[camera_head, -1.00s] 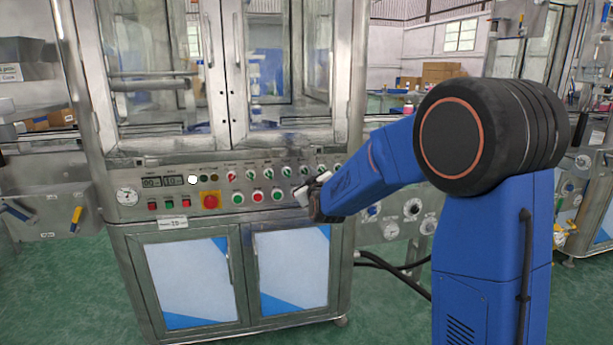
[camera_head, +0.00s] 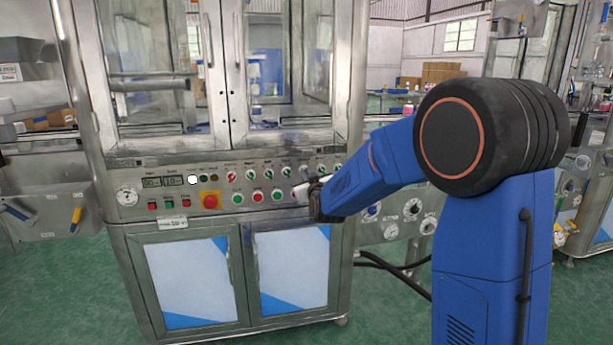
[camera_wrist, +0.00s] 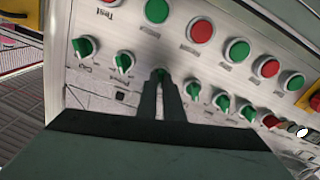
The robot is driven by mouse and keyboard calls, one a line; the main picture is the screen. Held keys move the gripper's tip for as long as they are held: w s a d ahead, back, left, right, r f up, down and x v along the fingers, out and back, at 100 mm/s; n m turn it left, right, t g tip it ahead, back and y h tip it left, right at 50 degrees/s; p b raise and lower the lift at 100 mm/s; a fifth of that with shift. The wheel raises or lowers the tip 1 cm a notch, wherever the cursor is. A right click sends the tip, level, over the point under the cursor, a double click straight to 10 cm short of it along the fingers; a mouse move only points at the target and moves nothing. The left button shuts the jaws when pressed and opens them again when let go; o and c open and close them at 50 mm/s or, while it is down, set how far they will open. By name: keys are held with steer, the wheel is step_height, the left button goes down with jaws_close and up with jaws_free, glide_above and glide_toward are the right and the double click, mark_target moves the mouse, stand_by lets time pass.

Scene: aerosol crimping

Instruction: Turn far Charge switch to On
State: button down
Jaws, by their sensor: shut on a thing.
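The control panel carries a row of small switches, mostly green-knobbed, seen in the wrist view with knobs such as this left one (camera_wrist: 83,46). My gripper (camera_wrist: 163,82) is shut on a green switch knob (camera_wrist: 160,74), the third from the left there. The fingers cover most of this knob, so its setting cannot be told. Its label is too blurred to read as Charge. In the head view, my gripper (camera_head: 304,191) is against the right part of the panel, under the switch row.
Red and green push buttons (camera_wrist: 201,31) sit beside the switch row in the wrist view. A red emergency stop (camera_head: 210,200) is left on the panel. Cabinet doors (camera_head: 290,270) lie below and glass doors above. Open green floor lies in front.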

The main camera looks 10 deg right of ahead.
steer(key=m, duration=0.8)
steer(key=shift+d+m, duration=0.1)
steer(key=shift+m, duration=0.2)
stand_by(0.3)
steer(key=c, duration=1.9)
jaws_free()
steer(key=s, duration=1.7)
steer(key=shift+s, duration=0.25)
steer(key=shift+s, duration=0.1)
